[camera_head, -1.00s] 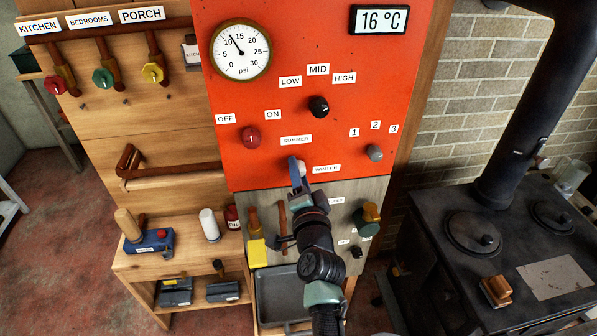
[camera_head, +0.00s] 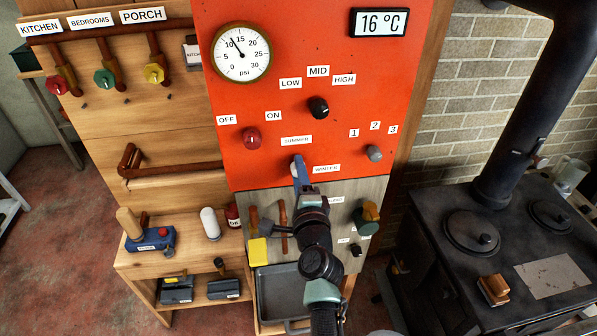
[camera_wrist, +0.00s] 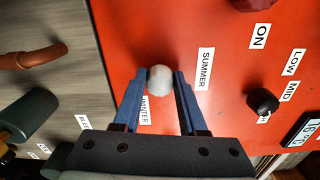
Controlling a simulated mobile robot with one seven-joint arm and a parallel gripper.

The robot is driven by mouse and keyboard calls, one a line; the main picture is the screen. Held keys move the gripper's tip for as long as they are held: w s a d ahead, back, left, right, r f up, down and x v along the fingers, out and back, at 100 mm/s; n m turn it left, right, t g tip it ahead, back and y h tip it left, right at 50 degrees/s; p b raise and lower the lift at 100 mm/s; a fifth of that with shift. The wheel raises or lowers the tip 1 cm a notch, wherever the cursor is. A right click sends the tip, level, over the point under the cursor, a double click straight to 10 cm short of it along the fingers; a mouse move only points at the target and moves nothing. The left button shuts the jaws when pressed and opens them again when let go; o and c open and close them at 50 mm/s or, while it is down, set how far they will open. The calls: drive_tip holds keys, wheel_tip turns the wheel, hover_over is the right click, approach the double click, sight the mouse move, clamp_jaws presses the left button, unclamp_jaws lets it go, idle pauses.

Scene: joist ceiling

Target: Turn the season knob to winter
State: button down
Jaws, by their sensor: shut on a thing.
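The season knob (camera_wrist: 160,80) is pale grey-white and sits on the orange panel (camera_head: 220,165). The SUMMER label (camera_head: 296,140) is above it and the WINTER label (camera_head: 326,169) is to its lower right in the head view. My gripper (camera_wrist: 161,82) has its two blue fingers on either side of the knob and is shut on it. In the head view my gripper (camera_head: 297,170) hides most of the knob. The knob's pointer mark cannot be made out, so I cannot tell which setting it faces.
A black knob (camera_head: 318,107), a red knob (camera_head: 250,138) and a grey knob (camera_head: 374,153) are on the same panel. Below is a grey wooden panel with a green-and-brown fitting (camera_head: 367,217). A black stove (camera_head: 440,240) stands at the right.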

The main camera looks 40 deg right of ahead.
idle(0.4)
drive_tip(key=shift+c, duration=2.3)
unclamp_jaws()
drive_tip(key=shift+s, duration=0.1)
drive_tip(key=p+v, duration=0.4)
drive_tip(key=v, duration=0.8)
drive_tip(key=shift+s+a, duration=0.3)
